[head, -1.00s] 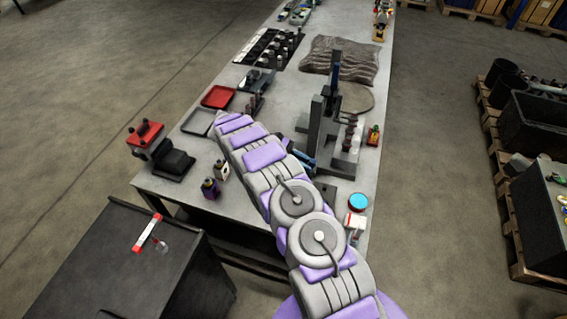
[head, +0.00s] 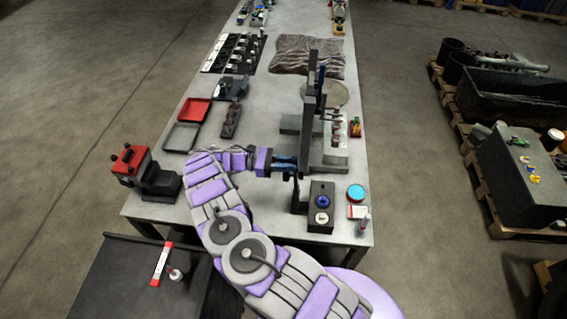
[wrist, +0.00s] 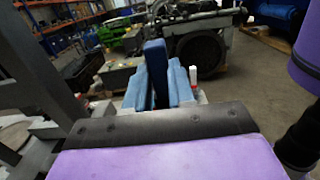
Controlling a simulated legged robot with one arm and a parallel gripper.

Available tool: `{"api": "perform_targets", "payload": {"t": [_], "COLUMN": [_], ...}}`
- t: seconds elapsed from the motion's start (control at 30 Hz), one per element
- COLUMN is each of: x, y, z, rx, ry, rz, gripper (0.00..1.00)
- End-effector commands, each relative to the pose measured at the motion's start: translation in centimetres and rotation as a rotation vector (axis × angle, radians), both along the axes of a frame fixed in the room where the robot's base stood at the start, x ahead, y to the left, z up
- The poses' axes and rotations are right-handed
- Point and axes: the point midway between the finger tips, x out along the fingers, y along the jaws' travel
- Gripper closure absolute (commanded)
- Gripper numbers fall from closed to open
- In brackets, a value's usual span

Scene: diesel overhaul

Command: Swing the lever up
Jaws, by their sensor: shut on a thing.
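A dark press-like stand (head: 308,120) rises from the right half of the bench. My gripper (head: 286,163) reaches in from the left at the stand's near left side. In the wrist view its two blue fingers (wrist: 154,88) are shut on a dark blue bar, which I take to be the lever (wrist: 155,62). The bar shows between the fingers and sticks out past their tips. In the head view the lever is mostly hidden by the gripper and the stand, so its exact angle is unclear.
A dark box with a blue button (head: 321,207) stands near the gripper, with a cyan-topped round tin (head: 355,192) to its right. A red and black device (head: 131,163) and red tray (head: 194,112) stand at left. A black cabinet (head: 110,275) is in front.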

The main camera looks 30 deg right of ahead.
Motion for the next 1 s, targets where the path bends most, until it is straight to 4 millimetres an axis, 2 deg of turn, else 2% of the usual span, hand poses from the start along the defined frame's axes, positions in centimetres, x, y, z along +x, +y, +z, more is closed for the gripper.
{"api": "perform_targets", "payload": {"t": [0.3, 0.33, 0.6, 1.0], "x": [-0.2, -0.1, -0.2, -0.1], "y": [0.1, 0.1, 0.4, 0.5], "z": [-0.4, -0.4, -0.1, 0.7], "rx": [0.004, 0.004, -0.001, -0.004], "ry": [0.005, 0.005, 0.002, 0.002], "rz": [-0.003, -0.003, -0.002, -0.001], "gripper": [1.00, 0.76, 0.51, 0.51]}}
